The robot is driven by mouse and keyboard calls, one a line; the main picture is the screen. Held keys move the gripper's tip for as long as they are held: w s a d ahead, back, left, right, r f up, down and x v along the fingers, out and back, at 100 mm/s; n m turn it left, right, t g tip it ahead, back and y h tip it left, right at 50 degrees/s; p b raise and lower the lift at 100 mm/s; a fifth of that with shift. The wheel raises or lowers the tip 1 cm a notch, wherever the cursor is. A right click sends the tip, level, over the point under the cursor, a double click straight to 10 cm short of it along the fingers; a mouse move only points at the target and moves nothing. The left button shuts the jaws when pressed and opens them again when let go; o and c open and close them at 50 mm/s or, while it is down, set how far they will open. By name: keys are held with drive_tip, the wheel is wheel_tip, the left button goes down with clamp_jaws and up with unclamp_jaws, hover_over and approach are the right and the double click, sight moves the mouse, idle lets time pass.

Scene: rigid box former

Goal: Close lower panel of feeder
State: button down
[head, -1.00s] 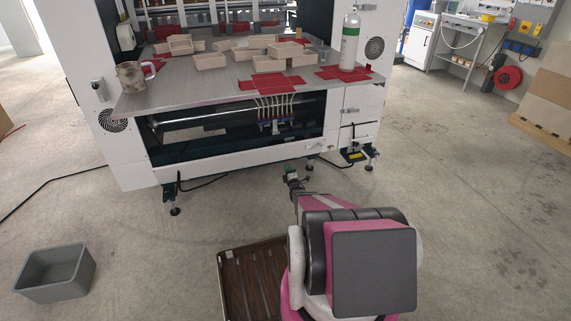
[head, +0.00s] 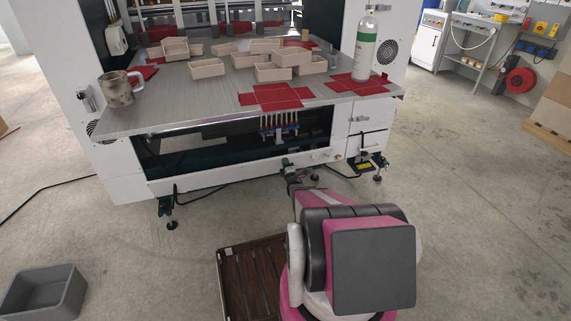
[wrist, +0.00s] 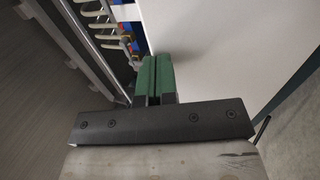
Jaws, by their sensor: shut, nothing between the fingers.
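The feeder is the large white machine with a grey table top (head: 190,100). Below the table, an opening shows a dark inside and a row of hoses with blue fittings (head: 280,131). The white lower panel (head: 225,175) lies along the bottom of this opening, which is uncovered above it. My gripper (head: 287,163) is at the panel's right part, in front of the opening; whether it touches cannot be told. In the wrist view, the green fingertips (wrist: 155,75) are together and empty, beside a broad white surface (wrist: 225,50), with the hoses to their left.
On the table are several beige boxes (head: 207,69), red flat blanks (head: 275,96), a mug (head: 118,92) and a green-and-white bottle (head: 365,48). A grey bin (head: 40,295) stands on the floor at left.

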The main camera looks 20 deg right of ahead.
drive_tip(key=shift+w+r+g, duration=0.3)
drive_tip(key=shift+w+g, duration=0.15)
drive_tip(key=shift+w, duration=0.5)
drive_tip(key=shift+w+r+g, duration=0.35)
drive_tip(key=shift+w+g, duration=0.15)
drive_tip(key=shift+w, duration=0.5)
drive_tip(key=shift+w+r+g, duration=0.3)
drive_tip(key=shift+w+g, duration=0.15)
drive_tip(key=shift+w, duration=0.5)
